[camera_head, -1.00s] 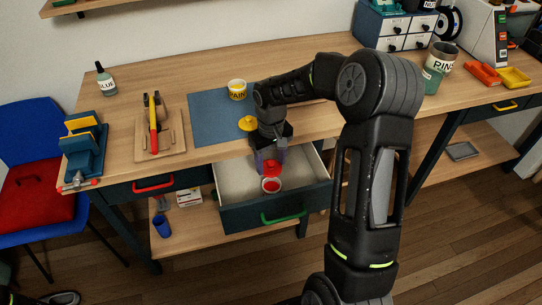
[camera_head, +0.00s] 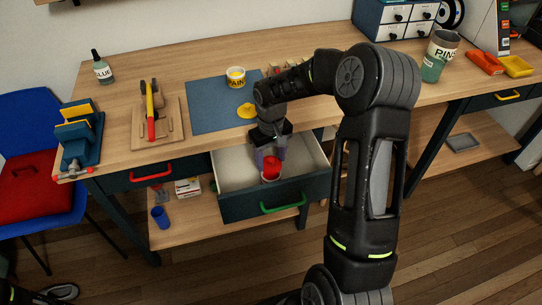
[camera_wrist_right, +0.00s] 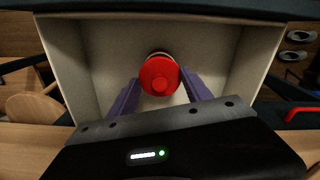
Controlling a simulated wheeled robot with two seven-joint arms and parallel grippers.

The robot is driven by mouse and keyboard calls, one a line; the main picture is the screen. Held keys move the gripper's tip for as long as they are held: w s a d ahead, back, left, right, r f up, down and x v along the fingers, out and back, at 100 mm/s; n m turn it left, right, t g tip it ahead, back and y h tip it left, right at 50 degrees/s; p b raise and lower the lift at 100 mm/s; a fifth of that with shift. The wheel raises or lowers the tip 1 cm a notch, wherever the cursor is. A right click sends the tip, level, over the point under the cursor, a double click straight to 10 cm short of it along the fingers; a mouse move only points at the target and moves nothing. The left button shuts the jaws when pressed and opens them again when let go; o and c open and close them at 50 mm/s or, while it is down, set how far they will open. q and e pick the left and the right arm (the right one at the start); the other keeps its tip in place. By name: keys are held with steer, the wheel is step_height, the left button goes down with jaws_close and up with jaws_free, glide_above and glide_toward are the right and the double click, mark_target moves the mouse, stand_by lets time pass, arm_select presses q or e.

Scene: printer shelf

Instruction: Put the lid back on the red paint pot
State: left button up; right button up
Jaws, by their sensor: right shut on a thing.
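The red paint pot (camera_head: 270,180) stands in the open drawer with the green handle; the red lid (camera_head: 271,165) is over it and hides its mouth. My right gripper (camera_head: 270,155) reaches down into the drawer and is shut on the red lid. In the right wrist view the round lid (camera_wrist_right: 160,76) with its knob is between the purple fingers (camera_wrist_right: 160,92). Only a bit of the pot's far side shows behind it. Whether the lid is fully seated or slightly raised I cannot tell. My left gripper is not in view.
On the blue mat (camera_head: 208,112) are a yellow paint pot (camera_head: 235,78) and a yellow lid (camera_head: 247,111). A wooden board (camera_head: 171,138) with tools and a glue bottle (camera_head: 102,68) stand to the left.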

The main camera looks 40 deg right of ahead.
steer(key=shift+f+b, duration=0.95)
steer(key=shift+f, duration=0.7)
steer(key=shift+f+b, duration=0.15)
steer(key=shift+b, duration=0.15)
stand_by(1.0)
stand_by(0.3)
steer(key=o, duration=1.8)
steer(key=shift+c, duration=0.2)
steer(key=shift+r+p, duration=2.4)
steer(key=shift+r, duration=1.15)
steer(key=shift+c, duration=0.3)
